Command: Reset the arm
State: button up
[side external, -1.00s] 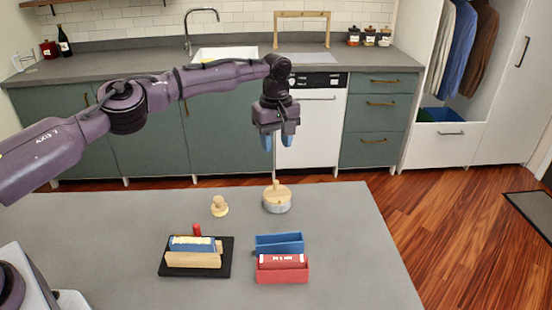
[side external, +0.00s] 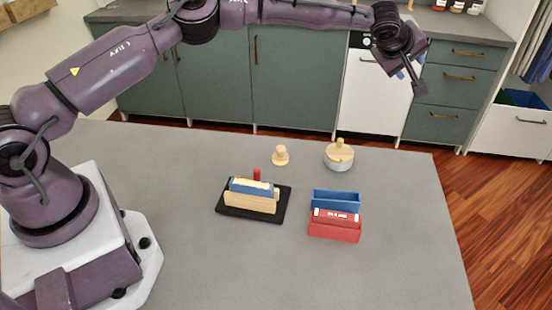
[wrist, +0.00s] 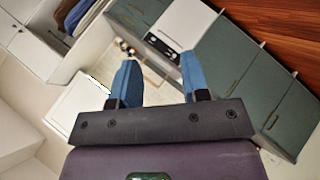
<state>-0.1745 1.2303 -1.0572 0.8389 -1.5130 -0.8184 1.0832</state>
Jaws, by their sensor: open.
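My gripper (side external: 408,75) is raised in the air at the upper right of the side external view, tilted, above and beyond the grey worktop's far edge. In the wrist view its two blue fingertips (wrist: 157,80) stand wide apart with nothing between them. The gripper is open and empty. My arm stretches across the top of the side external view, clear of the objects on the worktop.
On the grey worktop (side external: 400,260) are a black tray (side external: 234,211) with a wooden-and-blue holder, a blue bin (side external: 335,199), a red bin (side external: 334,233), a round lidded pot (side external: 339,158) and a small wooden knob piece (side external: 280,157). Green cabinets (side external: 290,85) stand behind; the front worktop is clear.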

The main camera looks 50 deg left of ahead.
jog(key=s+d+r+m+t+h, duration=0.3)
jog(key=d+r+m+t+h, duration=0.15)
jog(key=d+r, duration=0.5)
jog(key=s+d+r+m+g+h, duration=0.1)
jog(key=s+d+m+g+h, duration=0.15)
jog(key=s+m, duration=0.3)
jog(key=s+d+r+m+g+h, duration=0.1)
jog(key=s+d+m+g+h, duration=0.2)
jog(key=s, duration=0.4)
jog(key=s+a+g+y, duration=0.1)
jog(key=s+a+y, duration=0.2)
jog(key=s+a, duration=0.5)
jog(key=s+a+g+y, duration=0.1)
jog(key=s+a+y, duration=0.2)
jog(key=s+a, duration=0.5)
jog(key=s+a+m+g+y, duration=0.1)
jog(key=s+a+y, duration=0.2)
jog(key=s+a, duration=0.5)
jog(key=shift+s+a+f, duration=0.3)
jog(key=shift+s+f, duration=0.15)
jog(key=shift+s, duration=4.2)
